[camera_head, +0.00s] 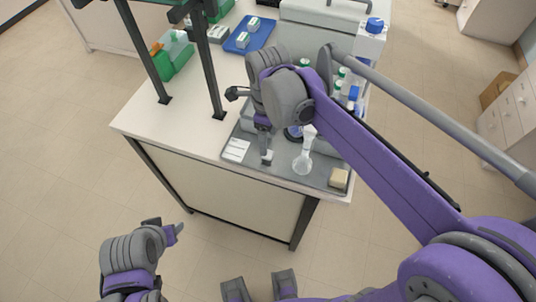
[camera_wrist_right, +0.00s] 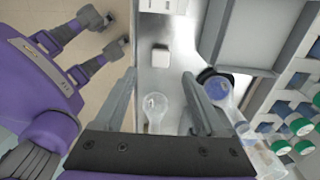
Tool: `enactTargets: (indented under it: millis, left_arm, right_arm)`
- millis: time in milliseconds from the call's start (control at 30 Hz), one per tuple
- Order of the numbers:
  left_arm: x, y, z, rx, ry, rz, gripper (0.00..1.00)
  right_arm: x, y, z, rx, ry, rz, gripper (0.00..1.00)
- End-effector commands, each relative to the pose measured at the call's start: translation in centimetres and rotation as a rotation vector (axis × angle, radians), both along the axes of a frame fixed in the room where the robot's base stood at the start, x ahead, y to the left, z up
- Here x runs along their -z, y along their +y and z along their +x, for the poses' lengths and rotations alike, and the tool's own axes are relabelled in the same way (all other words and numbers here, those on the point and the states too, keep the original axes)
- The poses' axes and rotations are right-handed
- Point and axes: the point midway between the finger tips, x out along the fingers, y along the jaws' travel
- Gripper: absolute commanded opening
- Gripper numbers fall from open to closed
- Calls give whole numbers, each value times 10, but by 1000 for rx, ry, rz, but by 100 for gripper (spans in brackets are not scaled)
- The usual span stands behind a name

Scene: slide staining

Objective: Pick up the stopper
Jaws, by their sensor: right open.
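The small whitish, squarish piece that looks like the stopper (camera_wrist_right: 160,56) lies on the grey tray. In the head view the stopper (camera_head: 267,157) is small and close to my right fingertips. In the head view my right gripper (camera_head: 264,146) points down over the tray; contact with the stopper cannot be told. A clear flask (camera_head: 303,164) stands to the right of the stopper. My left gripper (camera_head: 166,228) is low at the left, away from the table.
The grey tray (camera_head: 290,174) also holds white slides (camera_head: 235,150) and a tan block (camera_head: 339,179). A dark ring (camera_wrist_right: 213,75) and green-capped bottles (camera_wrist_right: 302,127) stand close by. A blue tray (camera_head: 238,46) is farther back. The table's left front is clear.

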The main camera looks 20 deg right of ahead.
Motion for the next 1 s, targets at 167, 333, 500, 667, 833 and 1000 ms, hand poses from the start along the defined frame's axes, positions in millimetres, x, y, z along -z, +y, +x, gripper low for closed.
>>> enactTargets:
  millis: [167, 333, 500, 667, 833, 1000]
  left_arm:
    - [1, 0, 0, 0, 1, 0, 52]
    - [2, 0, 0, 0, 1, 0, 52]
    - [3, 0, -1, 0, 2, 0, 52]
    - [3, 0, -1, 0, 2, 0, 52]
    - [3, 0, -1, 0, 2, 0, 52]
    - [3, 0, -1, 0, 2, 0, 52]
  right_arm:
    - [15, 0, 0, -1, -1, 1, 72]
    - [37, 0, 1, -1, -1, 0, 72]
    - [60, 0, 2, -2, -1, 0, 72]
    - [66, 0, 1, -2, -1, 0, 72]
    - [66, 0, 1, -2, -1, 0, 69]
    - [66, 0, 1, -2, -1, 0, 38]
